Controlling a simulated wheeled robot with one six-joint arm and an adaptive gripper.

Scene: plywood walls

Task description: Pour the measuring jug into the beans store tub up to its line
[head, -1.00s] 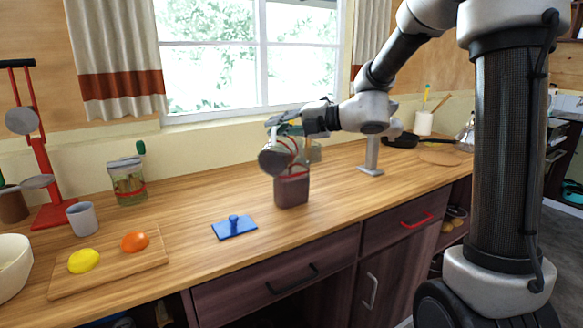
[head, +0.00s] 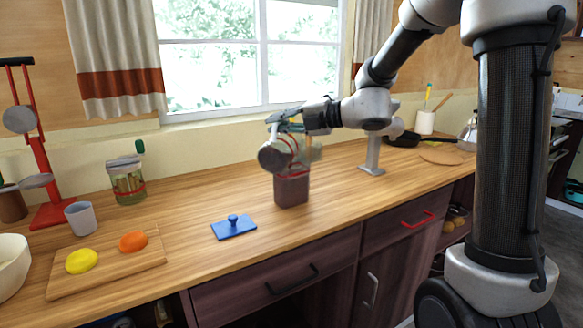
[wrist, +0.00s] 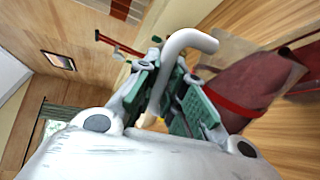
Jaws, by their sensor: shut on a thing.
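The measuring jug (head: 272,157) is a grey vessel, tilted high on its side at the upper left of the beans store tub. My gripper (head: 288,122) is shut on the jug's handle; the pale curved handle (wrist: 190,42) shows between the green finger pads in the wrist view. The beans store tub (head: 291,190) stands upright on the counter, see-through, with dark reddish-brown contents and a red line near the contents' top. The wrist view also shows the tub (wrist: 245,95) with its red band. The jug partly hides the tub's mouth; I cannot make out a falling stream.
A blue lid-like piece with a knob (head: 234,229) lies in front of the tub. A cutting board (head: 150,260) holds a yellow and an orange item. A grey cup (head: 81,218), a clip jar (head: 127,184) and a red stand (head: 48,190) are at left.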

